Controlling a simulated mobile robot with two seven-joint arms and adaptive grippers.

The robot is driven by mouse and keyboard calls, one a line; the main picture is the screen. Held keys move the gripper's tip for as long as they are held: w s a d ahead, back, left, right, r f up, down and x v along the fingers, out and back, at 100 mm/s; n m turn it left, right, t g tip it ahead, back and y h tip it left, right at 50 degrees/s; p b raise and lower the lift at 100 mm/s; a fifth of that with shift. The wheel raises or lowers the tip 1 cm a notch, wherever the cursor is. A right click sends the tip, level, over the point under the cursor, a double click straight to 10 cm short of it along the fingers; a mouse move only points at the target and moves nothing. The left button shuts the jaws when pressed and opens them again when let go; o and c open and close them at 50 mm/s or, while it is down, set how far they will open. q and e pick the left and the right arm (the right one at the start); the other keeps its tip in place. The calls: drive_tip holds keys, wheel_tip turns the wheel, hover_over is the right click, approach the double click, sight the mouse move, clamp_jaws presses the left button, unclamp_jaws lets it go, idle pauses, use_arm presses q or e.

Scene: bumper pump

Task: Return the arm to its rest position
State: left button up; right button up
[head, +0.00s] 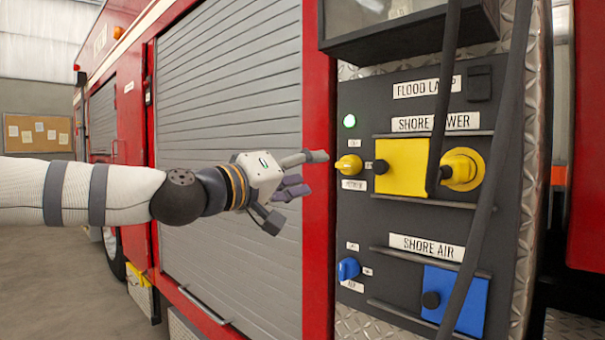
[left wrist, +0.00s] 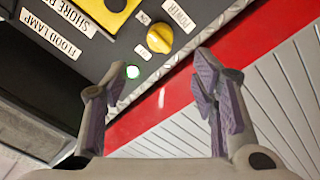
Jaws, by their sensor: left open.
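My left arm comes in from the left of the head view, stretched out in front of the truck's grey roller shutter. My left gripper (head: 305,172) is open and empty, just left of the red edge of the panel, and apart from the yellow knob. In the left wrist view the open fingers (left wrist: 155,90) frame the red strip, with nothing between them. The yellow knob (head: 349,164) sits below a lit green lamp (head: 349,120); the knob also shows in the left wrist view (left wrist: 160,38). My right gripper is not in view.
The dark panel holds a yellow shore power cover (head: 402,165) with a yellow plug (head: 461,169), a blue knob (head: 348,269) and a blue shore air cover (head: 465,300). Black cables hang in front of the panel. Open floor (head: 60,280) lies at the lower left.

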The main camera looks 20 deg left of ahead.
use_arm(q)
drive_tip(key=shift+s+a+f, duration=0.1)
drive_tip(key=shift+s+a, duration=0.05)
drive_tip(key=shift+s, duration=0.35)
